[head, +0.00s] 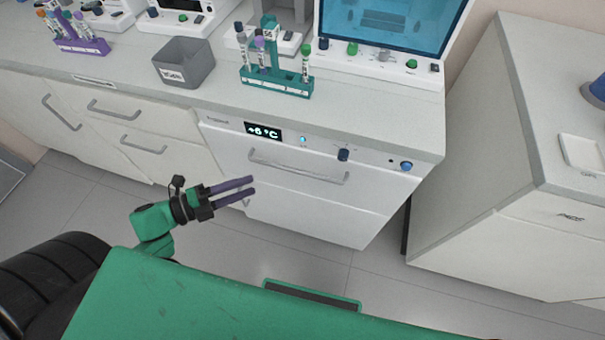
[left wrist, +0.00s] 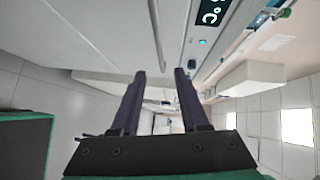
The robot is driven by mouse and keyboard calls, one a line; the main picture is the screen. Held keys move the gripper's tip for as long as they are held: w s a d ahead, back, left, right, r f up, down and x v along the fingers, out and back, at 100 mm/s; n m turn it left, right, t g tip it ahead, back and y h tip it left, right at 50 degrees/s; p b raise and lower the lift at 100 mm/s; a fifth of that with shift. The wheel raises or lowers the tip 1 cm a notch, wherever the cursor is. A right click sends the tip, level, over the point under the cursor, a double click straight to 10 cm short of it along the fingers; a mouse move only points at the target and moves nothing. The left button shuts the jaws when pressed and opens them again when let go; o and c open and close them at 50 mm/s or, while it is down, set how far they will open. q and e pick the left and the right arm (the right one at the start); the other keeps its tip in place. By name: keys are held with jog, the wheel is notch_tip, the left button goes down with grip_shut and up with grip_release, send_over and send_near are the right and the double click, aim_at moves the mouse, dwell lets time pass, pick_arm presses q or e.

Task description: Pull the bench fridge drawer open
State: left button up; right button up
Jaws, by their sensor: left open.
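The bench fridge drawer (head: 300,182) is the white front under the bench, with a lit display (head: 263,132) reading about +6 °C. Its bar handle (head: 298,168) runs across the upper part of the front. The drawer looks closed, flush with the front. My left gripper (head: 252,187) is open and empty, in front of the fridge's left side, below and left of the handle and apart from it. In the left wrist view its two dark fingers (left wrist: 157,85) are spread, with the white front beside them. My right gripper is not in view.
On the bench stand a teal tube rack (head: 278,82), a grey bin (head: 183,65), a purple rack (head: 82,45) and a device with a blue screen (head: 390,25). A white cabinet (head: 500,150) stands to the right. The floor before the fridge is clear.

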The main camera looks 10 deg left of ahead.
aim_at(291, 169)
pick_arm(q)
jog(key=x, duration=1.3)
jog(key=shift+w+a+f, duration=0.15)
jog(key=shift+w+a, duration=0.05)
jog(key=shift+w, duration=0.05)
grip_shut()
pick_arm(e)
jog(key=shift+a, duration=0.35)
